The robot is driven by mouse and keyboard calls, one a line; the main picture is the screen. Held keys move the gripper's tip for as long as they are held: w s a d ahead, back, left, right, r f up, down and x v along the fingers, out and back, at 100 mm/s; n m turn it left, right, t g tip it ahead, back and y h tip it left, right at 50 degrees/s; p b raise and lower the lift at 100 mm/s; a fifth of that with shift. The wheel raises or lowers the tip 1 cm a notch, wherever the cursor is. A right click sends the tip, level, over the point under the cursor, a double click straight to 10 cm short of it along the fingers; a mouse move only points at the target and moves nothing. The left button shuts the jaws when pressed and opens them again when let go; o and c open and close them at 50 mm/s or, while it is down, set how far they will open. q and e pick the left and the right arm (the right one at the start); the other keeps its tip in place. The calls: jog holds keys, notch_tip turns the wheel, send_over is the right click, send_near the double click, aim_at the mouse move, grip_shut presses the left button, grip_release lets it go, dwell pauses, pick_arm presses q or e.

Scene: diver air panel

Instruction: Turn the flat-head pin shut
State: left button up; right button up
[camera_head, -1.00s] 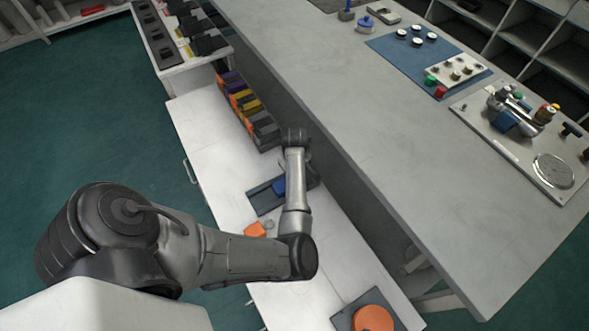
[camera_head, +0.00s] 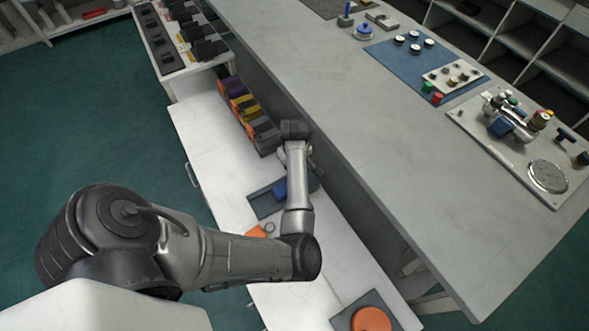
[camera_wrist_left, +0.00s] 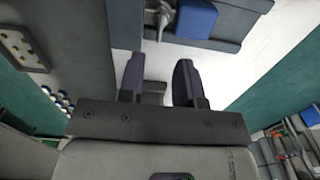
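A metal valve panel (camera_head: 522,150) lies on the grey bench at the right of the head view. It carries a valve assembly with a blue part (camera_head: 501,127), a round metal disc (camera_head: 548,176) and a dark T-shaped handle (camera_head: 565,134). I cannot tell which part is the flat-head pin. My left arm reaches over the lower white worktop, away from the panel. Its fingers are not clear in the head view. In the left wrist view my left gripper (camera_wrist_left: 158,70) is open, with nothing between its two dark fingers. My right gripper is not in view.
A blue block (camera_head: 281,190) lies on a dark tray on the white worktop, close to my left arm. Several coloured bins (camera_head: 245,104) stand farther back. An orange disc (camera_head: 371,319) sits at the front. The middle of the grey bench (camera_head: 400,150) is clear.

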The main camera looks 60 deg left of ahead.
pick_arm(q)
notch_tip(320, 180, up, 8)
jog(key=p, duration=0.1)
jog(key=shift+f+p, duration=0.2)
jog(key=shift+p, duration=0.2)
dwell(0.5)
